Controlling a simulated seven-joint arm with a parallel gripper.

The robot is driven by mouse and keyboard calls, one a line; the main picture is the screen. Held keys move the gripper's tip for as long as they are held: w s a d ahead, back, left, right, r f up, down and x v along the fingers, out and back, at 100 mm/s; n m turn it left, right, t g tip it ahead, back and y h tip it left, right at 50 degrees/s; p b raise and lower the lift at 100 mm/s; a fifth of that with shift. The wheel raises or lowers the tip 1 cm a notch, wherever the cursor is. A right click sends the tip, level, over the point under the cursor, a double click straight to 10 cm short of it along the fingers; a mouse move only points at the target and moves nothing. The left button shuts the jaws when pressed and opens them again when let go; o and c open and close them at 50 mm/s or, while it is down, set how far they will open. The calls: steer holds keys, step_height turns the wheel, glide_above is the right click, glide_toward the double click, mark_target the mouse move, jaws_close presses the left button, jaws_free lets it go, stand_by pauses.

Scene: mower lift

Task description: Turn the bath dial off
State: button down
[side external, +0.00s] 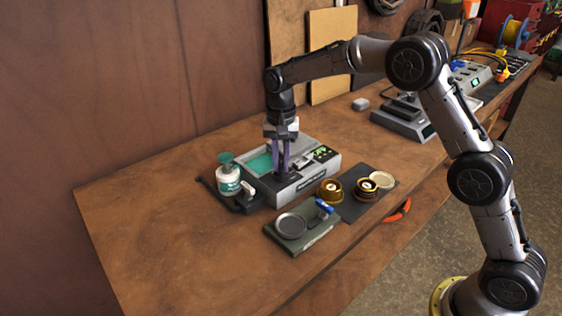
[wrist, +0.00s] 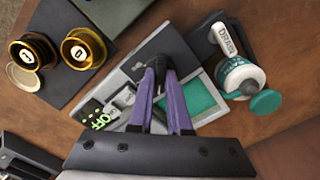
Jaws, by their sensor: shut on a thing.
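The bath (side external: 302,190) is a grey box on the wooden bench, with an open tank of teal liquid (wrist: 203,99). Its screen (wrist: 100,120) has green lettering that appears to read OFF; it is also lit green in the side view (side external: 324,153). My gripper (side external: 284,174) points down at the front of the bath, its purple fingers ending in dark tips. In the wrist view the fingertips (wrist: 158,65) are closed together on the bath's dark dial, which they mostly hide. The dial's pointer direction cannot be seen.
Two brass pots (side external: 330,190) (side external: 367,188) stand on a dark mat at the front right. A small green scale (side external: 302,236) is in front. The bench's left side is clear.

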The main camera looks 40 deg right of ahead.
mark_target(281, 164)
steer(key=shift+n, duration=0.3)
steer(key=n, duration=0.4)
steer(key=shift+r+n, duration=0.1)
steer(key=shift+n, duration=2)
steer(key=c, duration=0.9)
jaws_free()
steer(key=shift+o, duration=0.2)
step_height(281, 164, up, 14)
